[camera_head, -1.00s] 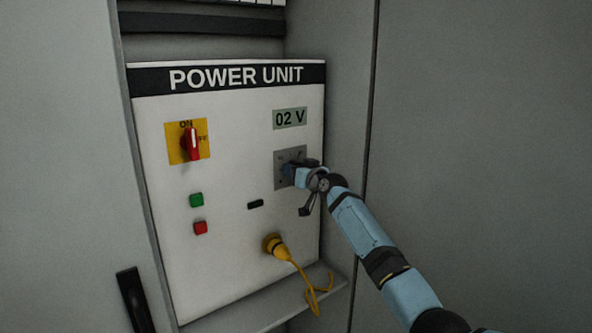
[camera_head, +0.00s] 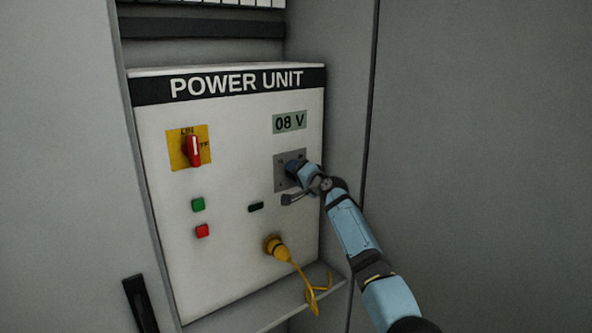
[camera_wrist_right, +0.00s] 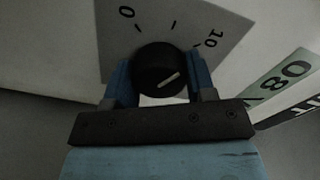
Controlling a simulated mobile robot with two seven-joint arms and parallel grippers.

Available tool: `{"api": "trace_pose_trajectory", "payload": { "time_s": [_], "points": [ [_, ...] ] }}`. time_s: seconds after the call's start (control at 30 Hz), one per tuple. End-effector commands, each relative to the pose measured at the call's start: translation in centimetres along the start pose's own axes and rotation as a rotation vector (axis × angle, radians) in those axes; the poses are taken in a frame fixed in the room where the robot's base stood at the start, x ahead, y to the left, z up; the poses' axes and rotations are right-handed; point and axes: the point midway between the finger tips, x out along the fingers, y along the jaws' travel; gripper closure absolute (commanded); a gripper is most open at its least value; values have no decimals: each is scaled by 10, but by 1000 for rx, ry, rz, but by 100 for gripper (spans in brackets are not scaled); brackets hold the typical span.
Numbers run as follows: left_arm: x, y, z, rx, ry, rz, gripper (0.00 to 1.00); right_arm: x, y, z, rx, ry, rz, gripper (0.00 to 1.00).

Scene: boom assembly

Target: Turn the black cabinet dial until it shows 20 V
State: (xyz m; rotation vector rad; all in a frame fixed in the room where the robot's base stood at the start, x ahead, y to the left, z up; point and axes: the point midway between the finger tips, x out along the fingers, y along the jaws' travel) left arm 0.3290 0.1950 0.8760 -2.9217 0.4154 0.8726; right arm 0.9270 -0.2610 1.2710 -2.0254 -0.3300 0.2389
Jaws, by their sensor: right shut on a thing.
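The black dial (camera_wrist_right: 160,70) sits on a grey scale plate (camera_head: 279,178) at the right of the power unit's front panel. The display (camera_head: 290,122) above the dial reads 08 V. My right gripper (camera_wrist_right: 162,78) is shut on the dial, with one blue finger on each side of it. In the head view my right gripper (camera_head: 296,171) hides most of the dial. My left gripper is not in view.
The panel also carries a red switch (camera_head: 193,150) on a yellow plate, a green button (camera_head: 198,205), a red button (camera_head: 202,231) and a yellow plug (camera_head: 274,245) with a hanging cable. Grey cabinet walls flank the unit closely.

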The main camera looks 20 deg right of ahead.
Motion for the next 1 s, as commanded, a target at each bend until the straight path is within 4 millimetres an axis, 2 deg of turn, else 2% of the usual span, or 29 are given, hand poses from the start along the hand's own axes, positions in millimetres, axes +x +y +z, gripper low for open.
{"api": "trace_pose_trajectory", "payload": {
  "time_s": [1.0],
  "points": [
    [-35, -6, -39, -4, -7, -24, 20, 0, 0, 1, 966, -29, -1, 73]
  ]
}}
